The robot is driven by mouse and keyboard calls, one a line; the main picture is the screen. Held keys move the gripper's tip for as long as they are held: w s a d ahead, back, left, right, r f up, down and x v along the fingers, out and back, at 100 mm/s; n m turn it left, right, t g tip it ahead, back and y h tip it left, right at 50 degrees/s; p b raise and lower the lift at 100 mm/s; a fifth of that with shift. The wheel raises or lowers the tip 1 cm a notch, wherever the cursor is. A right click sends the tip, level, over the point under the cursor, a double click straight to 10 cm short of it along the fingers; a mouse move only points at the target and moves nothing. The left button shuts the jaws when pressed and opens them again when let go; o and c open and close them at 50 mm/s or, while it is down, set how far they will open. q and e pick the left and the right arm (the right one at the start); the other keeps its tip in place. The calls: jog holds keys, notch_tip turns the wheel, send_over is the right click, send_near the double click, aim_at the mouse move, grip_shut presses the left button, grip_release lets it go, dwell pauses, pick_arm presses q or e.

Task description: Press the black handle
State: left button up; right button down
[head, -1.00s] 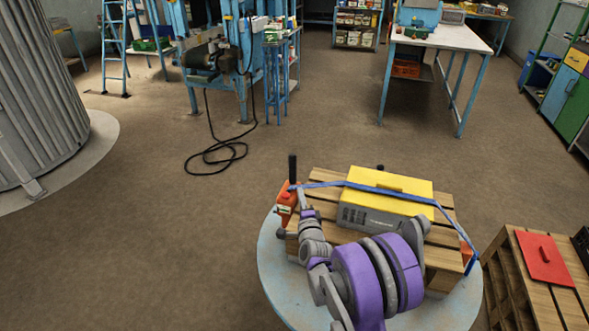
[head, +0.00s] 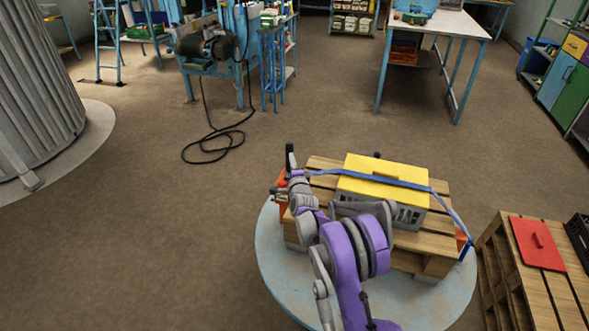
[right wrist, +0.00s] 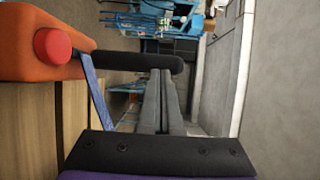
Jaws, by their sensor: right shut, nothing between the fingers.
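The black handle (head: 290,158) sticks up from an orange ratchet body (head: 281,205) at the left end of the pallet on the round table. In the right wrist view the handle (right wrist: 140,62) runs across the picture from the orange body (right wrist: 40,45) with its red knob. My right gripper (head: 277,190) is at the orange body, just below the handle's top in the head view. In the wrist view its closed, empty fingers (right wrist: 165,74) reach the handle near its free end. I cannot tell whether they touch. My left gripper is not in view.
A blue strap (head: 380,181) runs over a yellow-lidded grey crate (head: 385,167) on the wooden pallet (head: 440,245). The pallet stands on a round pale-blue table (head: 275,262). Another pallet with a red board (head: 537,243) stands at the right.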

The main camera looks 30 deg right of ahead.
jog(key=shift+w+d, duration=0.25)
jog(key=shift+w, duration=0.4)
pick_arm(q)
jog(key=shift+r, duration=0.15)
